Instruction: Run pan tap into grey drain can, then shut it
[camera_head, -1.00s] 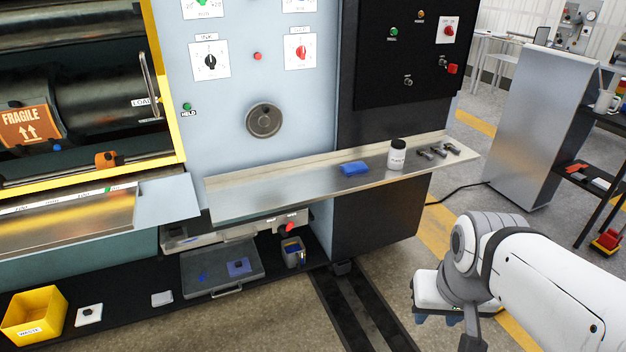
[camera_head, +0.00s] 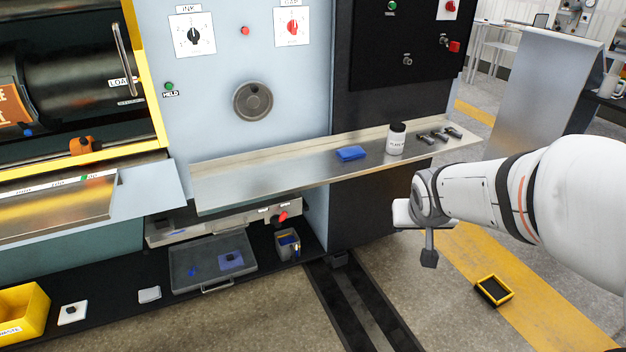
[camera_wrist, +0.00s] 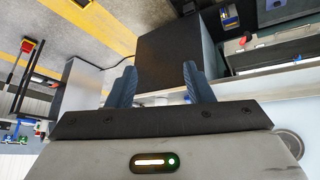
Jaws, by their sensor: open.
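The red tap (camera_head: 283,216) sticks out at the right end of the low pan housing (camera_head: 190,228), under the machine's metal shelf. The small grey can (camera_head: 287,244) stands upright just below the tap on the black base, with something blue and yellow at it. In the wrist view the red tap (camera_wrist: 246,39) and the can (camera_wrist: 230,18) show at the upper right, off to the side of the fingers. My gripper (camera_wrist: 160,82) is open and empty. In the head view my gripper (camera_head: 429,258) hangs right of the machine, well apart from the tap and can.
The metal shelf (camera_head: 250,180) juts out above the tap, carrying a blue cloth (camera_head: 351,153), a white bottle (camera_head: 396,139) and metal fittings. A shallow grey tray (camera_head: 190,280) lies left of the can. A yellow-black box (camera_head: 494,290) lies on the floor. The floor before the machine is mostly clear.

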